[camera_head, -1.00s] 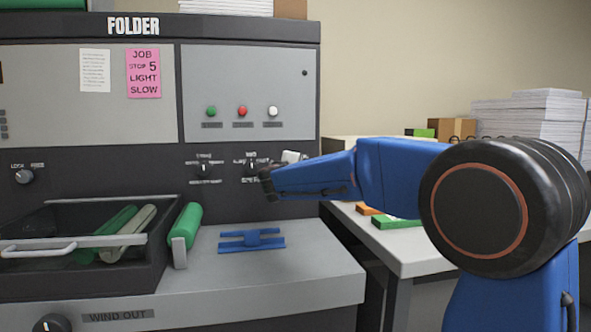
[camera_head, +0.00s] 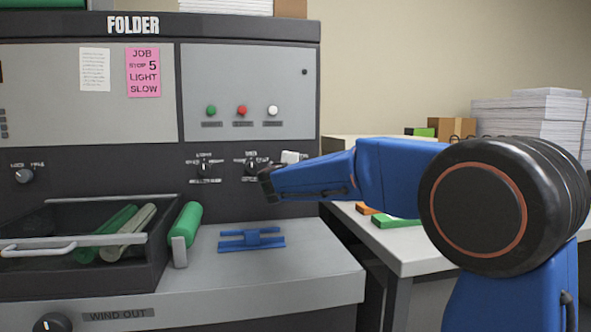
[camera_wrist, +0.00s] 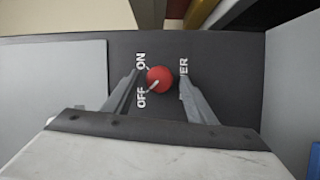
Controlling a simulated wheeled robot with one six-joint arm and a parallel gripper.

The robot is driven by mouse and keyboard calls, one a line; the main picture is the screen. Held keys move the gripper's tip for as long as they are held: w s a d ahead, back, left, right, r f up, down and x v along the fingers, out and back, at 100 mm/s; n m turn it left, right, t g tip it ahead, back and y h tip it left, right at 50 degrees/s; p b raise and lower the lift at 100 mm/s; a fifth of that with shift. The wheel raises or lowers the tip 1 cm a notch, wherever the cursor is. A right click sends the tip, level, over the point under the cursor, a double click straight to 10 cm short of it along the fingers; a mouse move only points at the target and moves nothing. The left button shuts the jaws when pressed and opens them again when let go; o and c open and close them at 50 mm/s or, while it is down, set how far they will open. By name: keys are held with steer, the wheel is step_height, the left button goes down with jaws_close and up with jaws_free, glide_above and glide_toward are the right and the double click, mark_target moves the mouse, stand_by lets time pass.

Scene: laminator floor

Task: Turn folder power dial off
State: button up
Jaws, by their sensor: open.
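The folder power dial (camera_wrist: 159,79) is a round red knob with a white pointer line, on a dark panel in the wrist view. White ON and OFF labels stand on its left, and a partly covered label ending in "ER" on its right. The pointer line slants down-left, towards OFF. My gripper (camera_wrist: 161,83) is open, with one finger on each side of the dial; I cannot tell whether they touch it. In the head view the FOLDER machine (camera_head: 160,170) fills the left, and my blue arm reaches to its right edge. The red dial does not show there.
Two black dials (camera_head: 204,168) are left of my arm on the machine front. A blue bracket (camera_head: 251,239) and a green roller (camera_head: 187,225) lie on the grey shelf below. A black tray (camera_head: 90,240) is at left; a table (camera_head: 400,250) stands at right.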

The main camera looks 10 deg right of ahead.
steer(key=v, duration=1.7)
steer(key=shift+s+a, duration=0.15)
